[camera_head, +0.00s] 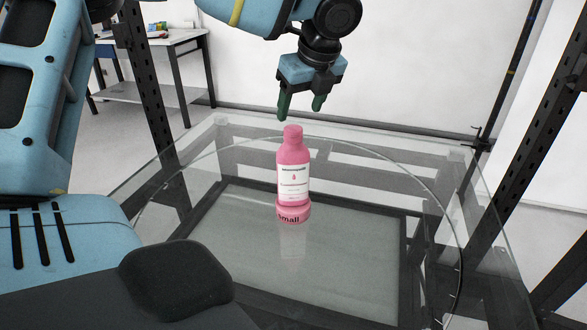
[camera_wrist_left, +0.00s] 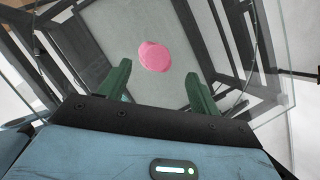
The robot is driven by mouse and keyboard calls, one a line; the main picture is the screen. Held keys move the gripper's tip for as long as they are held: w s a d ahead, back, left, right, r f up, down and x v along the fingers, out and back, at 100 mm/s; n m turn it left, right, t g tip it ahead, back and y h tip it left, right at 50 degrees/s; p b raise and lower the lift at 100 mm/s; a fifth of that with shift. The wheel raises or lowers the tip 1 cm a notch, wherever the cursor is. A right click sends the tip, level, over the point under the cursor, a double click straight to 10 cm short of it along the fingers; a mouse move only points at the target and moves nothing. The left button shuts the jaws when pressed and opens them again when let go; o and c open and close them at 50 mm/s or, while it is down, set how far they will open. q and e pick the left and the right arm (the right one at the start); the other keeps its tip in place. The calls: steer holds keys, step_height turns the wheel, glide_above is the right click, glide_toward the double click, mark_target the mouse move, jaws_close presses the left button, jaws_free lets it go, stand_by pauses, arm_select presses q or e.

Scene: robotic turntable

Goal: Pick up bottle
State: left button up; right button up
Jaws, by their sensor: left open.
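In the head view the fingertips are just above the bottle's cap. In the left wrist view the bottle shows from above as a pink round shape (camera_wrist_left: 155,56), ahead of and between the two open fingers (camera_wrist_left: 160,82). I see no contact. My right gripper is not in view.
The glass top has a dark metal frame below it. Dark posts stand at the left (camera_head: 150,90) and right (camera_head: 545,150). A side table (camera_head: 165,45) with small items is at the back left. The glass around the bottle is clear.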

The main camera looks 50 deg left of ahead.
mark_target(293, 129)
arm_select(q)
steer(key=shift+x, duration=1.25)
steer(key=shift+s+p+x, duration=0.2)
steer(key=shift+p+x, duration=0.1)
steer(key=shift+x, duration=2.25)
steer(key=shift+c, duration=0.4)
jaws_close()
